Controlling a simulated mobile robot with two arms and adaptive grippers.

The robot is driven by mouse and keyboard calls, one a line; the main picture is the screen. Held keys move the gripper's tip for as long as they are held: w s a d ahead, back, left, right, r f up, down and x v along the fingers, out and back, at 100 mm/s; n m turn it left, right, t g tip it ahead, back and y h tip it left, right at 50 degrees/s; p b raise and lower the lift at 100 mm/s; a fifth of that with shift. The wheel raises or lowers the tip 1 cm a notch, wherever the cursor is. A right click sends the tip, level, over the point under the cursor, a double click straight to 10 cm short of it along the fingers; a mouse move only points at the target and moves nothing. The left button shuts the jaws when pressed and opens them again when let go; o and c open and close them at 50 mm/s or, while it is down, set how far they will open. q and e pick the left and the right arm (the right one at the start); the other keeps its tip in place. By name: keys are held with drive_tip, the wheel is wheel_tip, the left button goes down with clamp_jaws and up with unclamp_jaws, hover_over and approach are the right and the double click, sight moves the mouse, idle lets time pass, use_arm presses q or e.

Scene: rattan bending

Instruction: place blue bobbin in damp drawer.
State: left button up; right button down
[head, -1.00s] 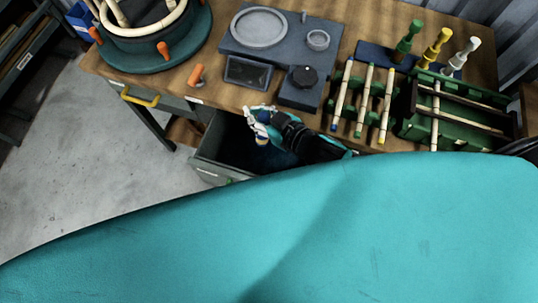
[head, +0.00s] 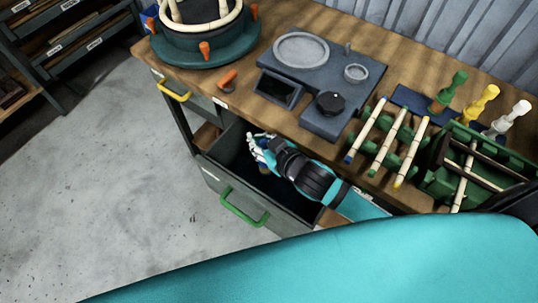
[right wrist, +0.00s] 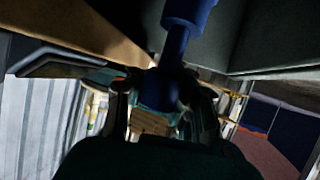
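The blue bobbin (right wrist: 177,45) shows large in the right wrist view, between the fingers of my right gripper (right wrist: 163,105). The gripper is shut on it. In the head view my right gripper (head: 262,150) reaches over the open drawer (head: 222,186) with the green handle, its fingers at or just below the rim level. Only a little of the bobbin shows there, below the fingers. I cannot tell if it touches the drawer floor, and I cannot read the drawer's label. My left gripper is out of view.
The wooden workbench (head: 308,22) is above the drawer. Green, yellow and white bobbins (head: 480,104) stand on a blue base. Rattan sticks lie in green racks (head: 385,145). A closed drawer with a yellow handle (head: 172,87) is at left. A grey device (head: 325,75) sits mid-bench.

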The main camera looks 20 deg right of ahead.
sight(263, 169)
drive_tip(key=w+d+f, duration=0.2)
drive_tip(key=d+f, duration=0.1)
drive_tip(key=f, duration=0.6)
drive_tip(key=shift+w, duration=0.2)
drive_tip(key=c, duration=1.4)
unclamp_jaws()
drive_tip(key=shift+d, duration=0.1)
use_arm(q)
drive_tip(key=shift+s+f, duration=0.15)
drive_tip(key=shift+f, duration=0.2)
